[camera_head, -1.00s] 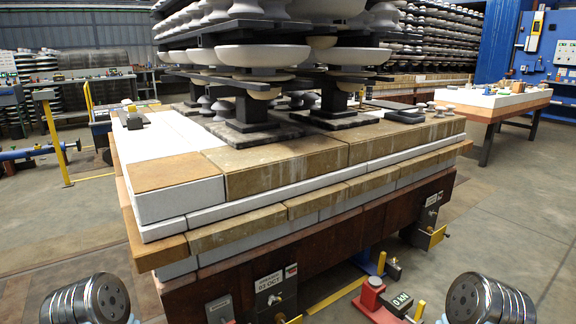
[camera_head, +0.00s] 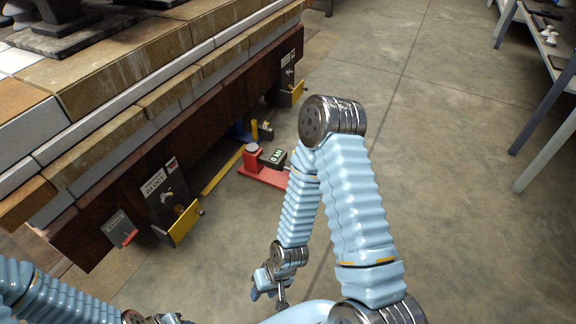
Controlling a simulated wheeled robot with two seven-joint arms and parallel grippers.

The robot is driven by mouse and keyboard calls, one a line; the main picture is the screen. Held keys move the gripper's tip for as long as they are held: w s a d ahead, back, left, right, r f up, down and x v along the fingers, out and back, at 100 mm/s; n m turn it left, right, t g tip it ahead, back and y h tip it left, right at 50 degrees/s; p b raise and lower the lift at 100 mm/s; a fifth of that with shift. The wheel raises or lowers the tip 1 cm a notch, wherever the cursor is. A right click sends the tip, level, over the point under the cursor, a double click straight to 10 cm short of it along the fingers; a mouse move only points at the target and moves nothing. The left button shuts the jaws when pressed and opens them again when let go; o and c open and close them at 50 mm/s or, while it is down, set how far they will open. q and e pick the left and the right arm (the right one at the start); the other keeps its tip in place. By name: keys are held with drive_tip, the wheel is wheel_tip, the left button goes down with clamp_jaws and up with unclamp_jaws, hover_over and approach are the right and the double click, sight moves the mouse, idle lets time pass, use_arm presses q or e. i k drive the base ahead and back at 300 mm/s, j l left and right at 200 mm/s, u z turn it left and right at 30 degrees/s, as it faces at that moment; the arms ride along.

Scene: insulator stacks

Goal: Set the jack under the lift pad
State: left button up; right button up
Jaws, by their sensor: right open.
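The jack (camera_head: 264,168) stands on the floor just outside the bench's near side, with a red base, a short red post and a dark box reading 0 kN. My right forearm hides the right end of its base. Which part is the lift pad is not clear; black brackets with yellow edges (camera_head: 182,224) hang on the bench's lower side, one farther back (camera_head: 290,93). My right gripper (camera_head: 270,294) is open and empty, low in the picture, well short of the jack. My left arm (camera_head: 45,300) enters at the bottom left; its gripper is not visible.
The heavy layered bench (camera_head: 130,120) fills the upper left. A yellow strip (camera_head: 222,170) lies on the floor beside it. A blue piece with a yellow post (camera_head: 254,130) stands behind the jack. A grey-legged table (camera_head: 545,150) is at the right; the floor between is clear.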

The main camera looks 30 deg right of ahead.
sight(269, 170)
drive_tip(key=i+l+u, duration=0.1)
drive_tip(key=l, duration=0.3)
drive_tip(key=i+l+u, duration=0.1)
drive_tip(key=l, duration=0.25)
drive_tip(key=i+l+u, duration=0.1)
drive_tip(key=l, duration=0.3)
drive_tip(key=i+l+u, duration=0.1)
drive_tip(key=l, duration=0.3)
drive_tip(key=i, duration=0.1)
